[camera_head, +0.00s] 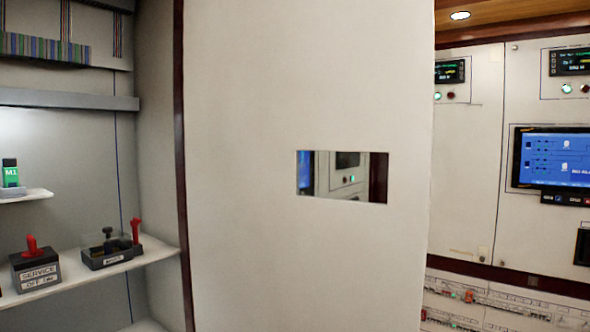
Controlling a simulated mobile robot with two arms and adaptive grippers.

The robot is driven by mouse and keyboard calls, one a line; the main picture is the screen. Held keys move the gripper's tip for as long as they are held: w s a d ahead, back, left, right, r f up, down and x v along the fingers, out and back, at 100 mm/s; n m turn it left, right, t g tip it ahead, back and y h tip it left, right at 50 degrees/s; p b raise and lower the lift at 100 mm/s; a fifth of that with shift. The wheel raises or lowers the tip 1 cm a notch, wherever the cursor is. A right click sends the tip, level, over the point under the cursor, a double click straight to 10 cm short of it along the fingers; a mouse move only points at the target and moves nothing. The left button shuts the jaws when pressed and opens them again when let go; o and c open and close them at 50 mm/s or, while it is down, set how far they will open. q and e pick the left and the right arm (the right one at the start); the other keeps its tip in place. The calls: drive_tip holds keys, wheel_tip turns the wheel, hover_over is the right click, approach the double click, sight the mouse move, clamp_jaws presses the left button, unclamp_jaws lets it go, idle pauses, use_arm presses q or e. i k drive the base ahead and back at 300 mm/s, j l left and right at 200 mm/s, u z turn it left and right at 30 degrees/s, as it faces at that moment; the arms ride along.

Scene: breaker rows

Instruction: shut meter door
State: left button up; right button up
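The meter door (309,90) is a tall plain white panel that fills the middle of the head view. It stands swung out from the open cabinet on its left, along a dark reddish edge (183,160). A small rectangular window opening (320,176) in the door shows panels behind it. The door's top and bottom lie outside the view. Neither of my grippers is in view.
The open cabinet (155,90) at left has shelves. A box with a red switch labelled SERVICE (35,270) and a dark tray (110,252) stand on the lower shelf (150,255). At right is a control wall with a blue screen (555,158).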

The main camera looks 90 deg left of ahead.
sight(266, 82)
drive_tip(key=i+j+u, duration=0.25)
drive_tip(key=u, duration=0.2)
drive_tip(key=i+j+u, duration=0.2)
drive_tip(key=u, duration=0.2)
drive_tip(key=i+u, duration=0.3)
drive_tip(key=u, duration=0.15)
drive_tip(key=i+u, duration=0.2)
drive_tip(key=u, duration=0.25)
drive_tip(key=i+l+u, duration=0.15)
drive_tip(key=u, duration=0.3)
drive_tip(key=i+l+u, duration=0.2)
drive_tip(key=u, duration=0.25)
drive_tip(key=i+l+u, duration=0.1)
drive_tip(key=u, duration=0.3)
drive_tip(key=i+l+u, duration=0.1)
drive_tip(key=u, duration=0.35)
drive_tip(key=l+u, duration=0.25)
drive_tip(key=u, duration=0.15)
drive_tip(key=i+l+u, duration=0.1)
drive_tip(key=l+u, duration=0.15)
drive_tip(key=u, duration=0.15)
drive_tip(key=l+u, duration=0.2)
drive_tip(key=u, duration=0.2)
drive_tip(key=l+u, duration=0.45)
drive_tip(key=k+j, duration=0.05)
drive_tip(key=j, duration=0.05)
